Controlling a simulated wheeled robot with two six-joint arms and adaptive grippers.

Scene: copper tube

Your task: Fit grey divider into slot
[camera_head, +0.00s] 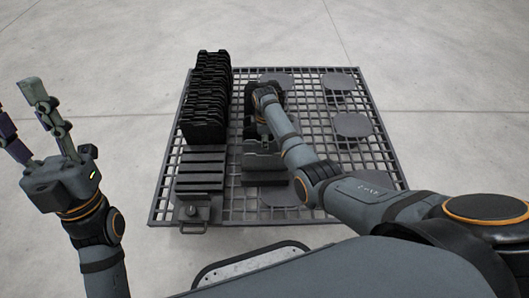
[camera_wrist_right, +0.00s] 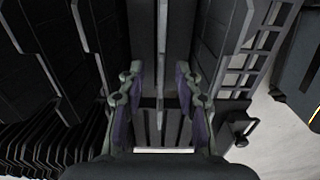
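In the right wrist view, a thin grey upright plate (camera_wrist_right: 162,60), seen edge-on, runs between the fingers of my right gripper (camera_wrist_right: 160,95); I cannot tell whether it is the grey divider or a slot wall. The fingers stand apart, with a gap on both sides of the plate. In the head view my right arm largely hides this gripper, which is over a dark slotted block (camera_head: 264,178) in the middle of the grid platform. Any slot under it is hidden. My left gripper (camera_head: 22,128) is open and empty at the far left, off the platform.
A row of several black plates (camera_head: 206,100) stands along the left of the grid platform (camera_head: 237,205). A ribbed dark rack (camera_head: 200,172) is in front of it. Flat grey discs (camera_head: 352,125) lie on the right side. The floor around is clear.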

